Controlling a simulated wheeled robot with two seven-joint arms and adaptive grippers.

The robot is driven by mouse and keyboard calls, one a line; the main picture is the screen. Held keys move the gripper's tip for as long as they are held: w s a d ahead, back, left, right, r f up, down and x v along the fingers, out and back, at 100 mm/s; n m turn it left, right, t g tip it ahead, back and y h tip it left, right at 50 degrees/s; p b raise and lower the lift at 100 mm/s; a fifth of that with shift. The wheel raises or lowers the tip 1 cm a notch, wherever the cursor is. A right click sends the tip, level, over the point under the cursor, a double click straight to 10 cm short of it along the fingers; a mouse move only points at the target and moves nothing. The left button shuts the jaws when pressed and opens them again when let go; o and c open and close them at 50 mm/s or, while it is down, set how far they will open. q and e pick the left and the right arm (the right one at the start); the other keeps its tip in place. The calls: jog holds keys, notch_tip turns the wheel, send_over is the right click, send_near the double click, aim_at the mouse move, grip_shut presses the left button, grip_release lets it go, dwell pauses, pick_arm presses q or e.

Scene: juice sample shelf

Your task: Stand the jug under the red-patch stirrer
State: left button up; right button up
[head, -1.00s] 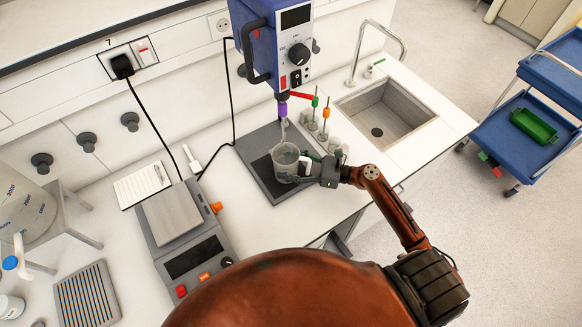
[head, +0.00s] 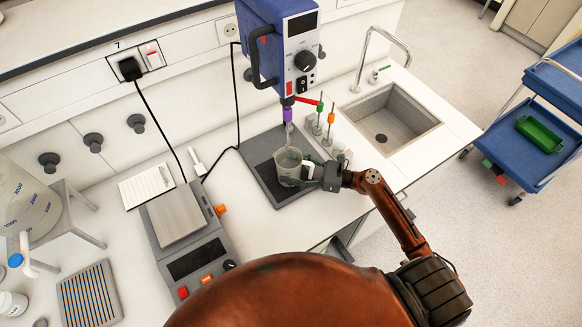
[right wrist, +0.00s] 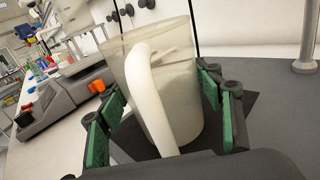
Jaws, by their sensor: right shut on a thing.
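The clear jug (head: 288,164) with a white handle stands upright on the dark base plate (head: 262,178) of the blue stirrer (head: 283,70). A small red patch shows on the stirrer's left side. My left gripper is not in view.
A hotplate-like device (head: 190,258) lies left, beside a grey slatted tray (head: 88,295). A blue trolley (head: 540,110) stands right.

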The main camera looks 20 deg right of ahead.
jog(key=o, duration=1.6)
jog(key=shift+o, duration=0.2)
jog(key=v, duration=1.2)
jog(key=shift+r, duration=0.1)
